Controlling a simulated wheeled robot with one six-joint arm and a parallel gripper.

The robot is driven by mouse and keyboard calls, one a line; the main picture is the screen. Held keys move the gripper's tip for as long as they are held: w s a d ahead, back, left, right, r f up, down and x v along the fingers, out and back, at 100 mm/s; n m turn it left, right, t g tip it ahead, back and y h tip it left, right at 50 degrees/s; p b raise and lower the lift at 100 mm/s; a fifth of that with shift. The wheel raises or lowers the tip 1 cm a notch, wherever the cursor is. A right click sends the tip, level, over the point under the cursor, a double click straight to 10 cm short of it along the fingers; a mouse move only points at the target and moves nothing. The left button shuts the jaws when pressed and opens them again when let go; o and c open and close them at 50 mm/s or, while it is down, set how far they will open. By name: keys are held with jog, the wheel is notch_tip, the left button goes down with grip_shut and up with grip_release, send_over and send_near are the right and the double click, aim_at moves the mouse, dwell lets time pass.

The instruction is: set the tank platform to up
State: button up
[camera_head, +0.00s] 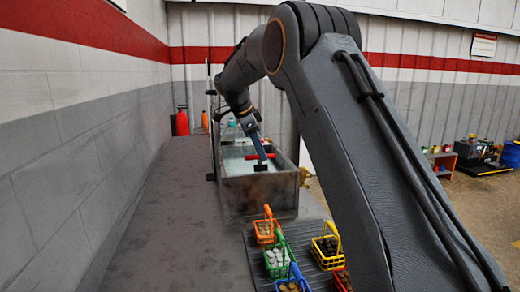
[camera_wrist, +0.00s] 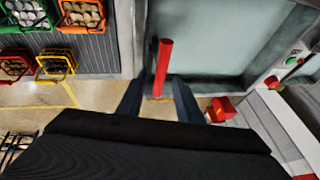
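The tank (camera_head: 258,194) is a grey, open-topped metal box on the bench, with a pale greenish interior (camera_wrist: 225,35) in the wrist view. A red bar handle (camera_head: 250,156) lies across its top and also shows in the wrist view (camera_wrist: 164,65). I cannot tell the platform's height. My gripper (camera_head: 261,166) points down over the tank at the handle. In the wrist view my gripper (camera_wrist: 158,88) has its two blue fingers apart. The red bar's lower end shows in the gap between them; whether they touch it is unclear.
Small baskets stand on a ribbed mat in front of the tank: orange (camera_head: 264,232), green (camera_head: 276,262), yellow (camera_head: 327,252) and others. A grey wall (camera_head: 60,170) runs along the left. Red containers (camera_head: 182,122) stand at the back. The bench left of the tank is clear.

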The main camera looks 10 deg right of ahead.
jog(key=shift+d+f, duration=0.1)
jog(key=shift+f, duration=0.1)
jog(key=shift+c, duration=0.2)
grip_shut()
jog(key=shift+r, duration=0.1)
notch_tip(320, 180, up, 11)
jog(key=p, duration=0.3)
jog(key=shift+p, duration=0.4)
jog(key=shift+w, duration=0.1)
